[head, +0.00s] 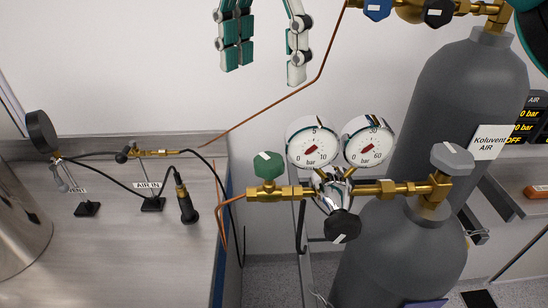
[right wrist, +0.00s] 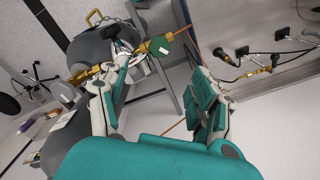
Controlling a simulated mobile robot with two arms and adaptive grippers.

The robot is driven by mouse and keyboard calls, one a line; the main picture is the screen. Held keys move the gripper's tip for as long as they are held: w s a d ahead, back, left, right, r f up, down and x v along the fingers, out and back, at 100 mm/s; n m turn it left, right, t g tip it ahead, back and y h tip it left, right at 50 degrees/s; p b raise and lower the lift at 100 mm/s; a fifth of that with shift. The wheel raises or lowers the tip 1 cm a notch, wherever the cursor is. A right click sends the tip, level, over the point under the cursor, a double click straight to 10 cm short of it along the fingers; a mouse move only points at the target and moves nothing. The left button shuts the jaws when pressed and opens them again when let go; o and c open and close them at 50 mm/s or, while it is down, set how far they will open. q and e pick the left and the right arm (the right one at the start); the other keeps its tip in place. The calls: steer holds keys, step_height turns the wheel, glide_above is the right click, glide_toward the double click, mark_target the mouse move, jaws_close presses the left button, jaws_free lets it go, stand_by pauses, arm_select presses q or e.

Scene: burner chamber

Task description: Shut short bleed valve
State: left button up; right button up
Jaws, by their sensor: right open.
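No valve carries a readable "short bleed" label, so I cannot tell which one it is. On the bench, a small brass valve (head: 155,153) with a black knob sits in a thin line by the AIR IN label. A small grey fitting (head: 63,182) hangs below a black gauge (head: 41,131) near the VENT label. A green knob (head: 268,165) stands on the brass regulator line; it also shows in the right wrist view (right wrist: 159,46). My right gripper (head: 265,68) is open and empty, pointing down in front of the wall above the bench and regulator. My left gripper is out of view.
Two grey cylinders (head: 398,258) stand at right, with two dials (head: 312,148) and a black knob (head: 341,226) on the regulator. A copper tube (head: 275,97) crosses below my right gripper. A black cylindrical part (head: 186,205) stands on the bench (head: 130,260), whose front is clear.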

glide_above(269, 159)
step_height(269, 159, down, 4)
step_height(269, 159, down, 2)
steer(key=shift+f+b, duration=0.25)
steer(key=shift+b, duration=0.05)
step_height(269, 159, down, 7)
steer(key=shift+r+p, duration=0.15)
steer(key=shift+p, duration=0.2)
steer(key=shift+f, duration=0.55)
steer(key=c, duration=0.4)
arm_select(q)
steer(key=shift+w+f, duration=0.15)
arm_select(e)
steer(key=c, duration=0.8)
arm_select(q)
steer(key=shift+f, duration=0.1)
arm_select(e)
steer(key=shift+o, duration=0.2)
